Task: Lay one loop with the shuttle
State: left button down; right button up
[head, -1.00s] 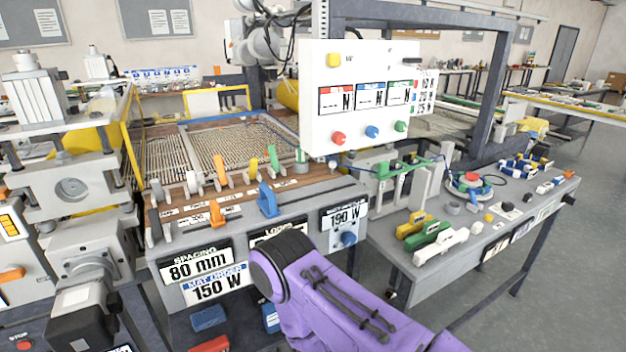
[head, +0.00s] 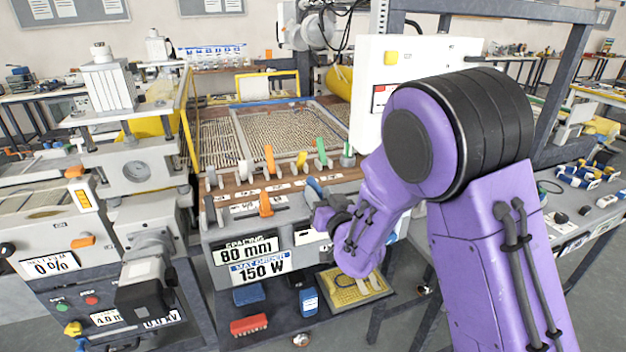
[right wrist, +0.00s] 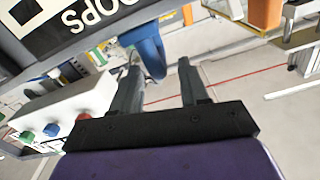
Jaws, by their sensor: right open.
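A bed of pale cord rows (head: 290,138) lies on the wooden-edged frame behind the control panel. A blue handle (head: 313,186) stands on the front panel, right of an orange lever (head: 265,203). In the right wrist view the blue handle (right wrist: 148,48) shows large, close to the left finger's tip, beside an upside-down plate ending in "OOPS" (right wrist: 85,14). My right gripper (right wrist: 160,66) is open; I cannot tell whether it touches the handle. In the head view my right gripper (head: 325,215) is small and partly hidden by its wrist. I cannot make out which part is the shuttle.
A white control box (head: 375,60) stands behind my right arm, which hides much of it. A press (head: 135,165) stands at the left. Small levers (head: 268,157) line the wooden rail. A yellow tray (head: 340,298) and a red brush-like block (head: 249,324) lie on the lower shelf.

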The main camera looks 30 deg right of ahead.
jog(key=p+x, duration=0.1)
jog(key=x, duration=0.3)
jog(key=shift+w+d, duration=0.15)
jog(key=shift+w, duration=0.55)
jog(key=shift+d, duration=0.1)
grip_shut()
